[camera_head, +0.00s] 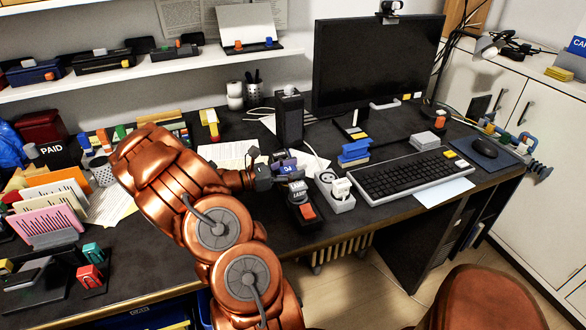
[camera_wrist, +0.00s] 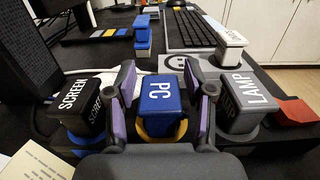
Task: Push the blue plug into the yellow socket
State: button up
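The blue plug (camera_wrist: 160,97), marked PC, stands in the middle of the wrist view. The yellow socket ring (camera_wrist: 150,138) shows around its near lower edge; how deep the plug sits is hidden. The purple and dark fingers of my gripper (camera_wrist: 160,85) are on the left and right sides of the plug. Whether they touch it is unclear. In the head view my gripper (camera_head: 282,170) is low over the desk behind the lamp plug, and the blue plug is hard to make out there.
A black SCREEN plug (camera_wrist: 82,103) over a blue ring stands close left. A grey LAMP plug (camera_wrist: 240,103) stands close right, with a red switch (camera_head: 307,211) beside it. A white plug (camera_head: 340,188) sits on a grey strip behind. The keyboard (camera_head: 408,177) lies to the right.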

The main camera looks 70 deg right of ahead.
jog(key=shift+o, duration=0.4)
jog(key=shift+w+a, duration=0.1)
jog(key=shift+w, duration=0.05)
jog(key=shift+w+a, duration=0.2)
jog(key=shift+w, duration=0.05)
jog(key=v, duration=1.1)
jog(key=shift+a, duration=0.1)
